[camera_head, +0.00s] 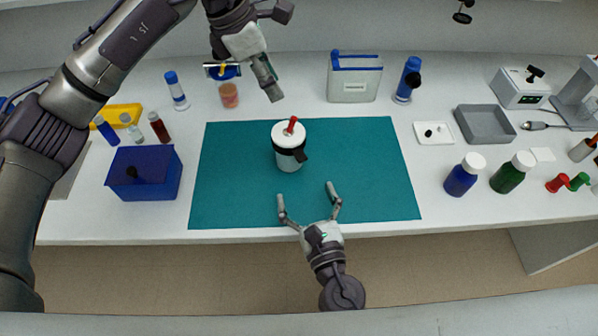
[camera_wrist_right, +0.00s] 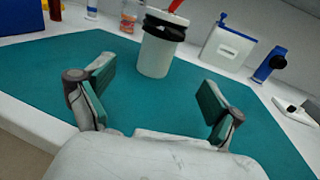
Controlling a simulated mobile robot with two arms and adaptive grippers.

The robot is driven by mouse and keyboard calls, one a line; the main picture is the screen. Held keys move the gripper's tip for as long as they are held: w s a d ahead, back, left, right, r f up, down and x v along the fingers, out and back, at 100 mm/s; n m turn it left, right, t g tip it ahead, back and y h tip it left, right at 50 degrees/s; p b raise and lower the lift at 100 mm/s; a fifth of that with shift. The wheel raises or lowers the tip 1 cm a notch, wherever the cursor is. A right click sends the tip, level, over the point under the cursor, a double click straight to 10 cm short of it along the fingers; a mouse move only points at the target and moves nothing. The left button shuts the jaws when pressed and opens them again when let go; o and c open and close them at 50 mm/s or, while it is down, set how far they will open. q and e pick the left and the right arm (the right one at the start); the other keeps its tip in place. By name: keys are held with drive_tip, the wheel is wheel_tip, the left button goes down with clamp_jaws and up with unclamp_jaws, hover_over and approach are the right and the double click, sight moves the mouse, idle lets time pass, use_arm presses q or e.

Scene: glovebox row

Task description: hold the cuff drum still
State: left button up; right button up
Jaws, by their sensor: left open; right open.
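The cuff drum (camera_head: 289,157) is a pale cylinder with a white top, a black band and a red piece on top. It stands upright on the teal mat (camera_head: 360,190). In the right wrist view the drum (camera_wrist_right: 156,56) stands ahead, beyond the fingertips. My right gripper (camera_head: 306,190) is open and empty at the mat's front edge, apart from the drum; its spread fingers also show in the right wrist view (camera_wrist_right: 158,88). My left gripper (camera_head: 278,54) is above the back of the table, behind the drum and clear of it, with its fingers open.
A blue bin (camera_head: 146,186) stands left of the mat. A white box (camera_head: 354,84) and a blue bottle (camera_head: 408,75) stand behind it. A grey tray (camera_head: 485,125), a blue jar (camera_head: 462,180) and a green jar (camera_head: 510,177) stand to the right. The mat around the drum is clear.

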sight(289, 148)
drive_tip(key=x, duration=1.3)
drive_tip(key=shift+a, duration=0.15)
drive_tip(key=c, duration=1.3)
drive_tip(key=shift+c, duration=0.2)
